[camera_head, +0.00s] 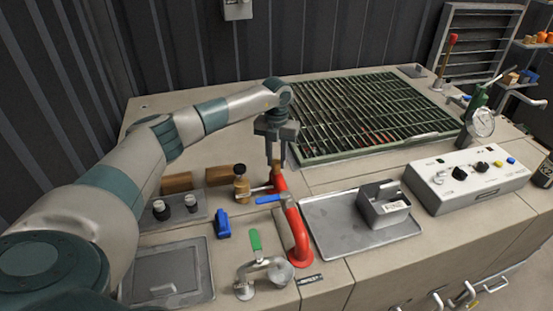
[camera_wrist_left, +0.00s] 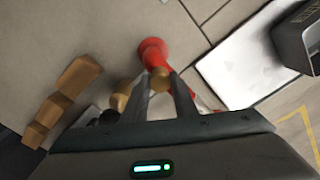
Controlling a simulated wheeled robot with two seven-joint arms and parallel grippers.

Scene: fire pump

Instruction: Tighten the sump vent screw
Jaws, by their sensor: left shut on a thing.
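The sump vent screw appears to be the small brass piece (camera_head: 276,167) at the top of a short red pipe (camera_head: 278,184). My left gripper (camera_head: 275,160) points down over it and is shut on it. In the left wrist view the brass screw (camera_wrist_left: 160,80) sits between the two fingertips, with the flared red pipe (camera_wrist_left: 153,54) just beyond. The fingers partly hide the screw, so how far it is turned in cannot be told. My right gripper is not in view.
A brass fitting (camera_head: 241,186) and wooden blocks (camera_head: 177,182) stand close left. A blue-handled valve (camera_head: 269,199) and a red bent pipe (camera_head: 298,236) are in front. A green grating (camera_head: 315,157) lies behind. A tray (camera_head: 335,246) with a metal box (camera_head: 383,204) is at right.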

